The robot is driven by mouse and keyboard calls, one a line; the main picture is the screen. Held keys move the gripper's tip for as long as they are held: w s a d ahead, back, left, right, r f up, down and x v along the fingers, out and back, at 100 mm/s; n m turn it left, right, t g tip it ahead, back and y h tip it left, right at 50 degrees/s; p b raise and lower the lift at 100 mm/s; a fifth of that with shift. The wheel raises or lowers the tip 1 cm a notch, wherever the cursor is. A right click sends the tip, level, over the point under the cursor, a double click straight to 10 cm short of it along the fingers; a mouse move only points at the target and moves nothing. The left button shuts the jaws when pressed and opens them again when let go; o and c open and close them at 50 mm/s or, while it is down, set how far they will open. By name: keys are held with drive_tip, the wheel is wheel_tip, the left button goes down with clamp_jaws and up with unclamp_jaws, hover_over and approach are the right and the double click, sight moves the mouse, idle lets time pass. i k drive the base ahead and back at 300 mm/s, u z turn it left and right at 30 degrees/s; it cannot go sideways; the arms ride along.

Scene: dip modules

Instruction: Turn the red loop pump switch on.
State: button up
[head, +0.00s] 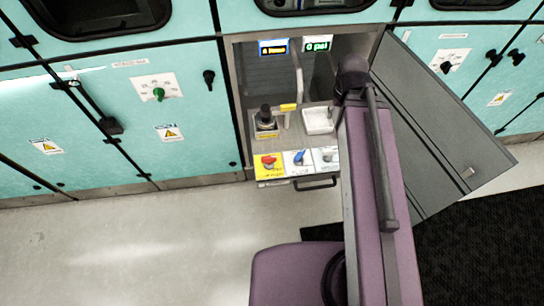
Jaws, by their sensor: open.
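A red knob (268,161) sits on a yellow plate (270,173) at the left end of a row of controls on a pulled-out panel in the open cabinet bay. Its label is too small to read, and its exact setting cannot be told. A blue switch handle (299,157) sits on a white plate just right of it. Another white plate with a small control (329,157) is further right, partly covered by my arm. My purple arm rises from the bottom of the head view, right of these controls. My gripper does not show.
A black upright control (265,116) and a white tray (318,121) stand behind the row. Two lit displays (273,48) (317,45) hang above. A grey door (430,130) stands open at right. A black handle (316,183) juts out below. The floor at left is clear.

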sight(267, 160)
drive_tip(key=z, duration=0.1)
drive_tip(key=k, duration=1.7)
drive_tip(key=u, duration=0.4)
drive_tip(key=i, duration=1)
drive_tip(key=u, duration=0.05)
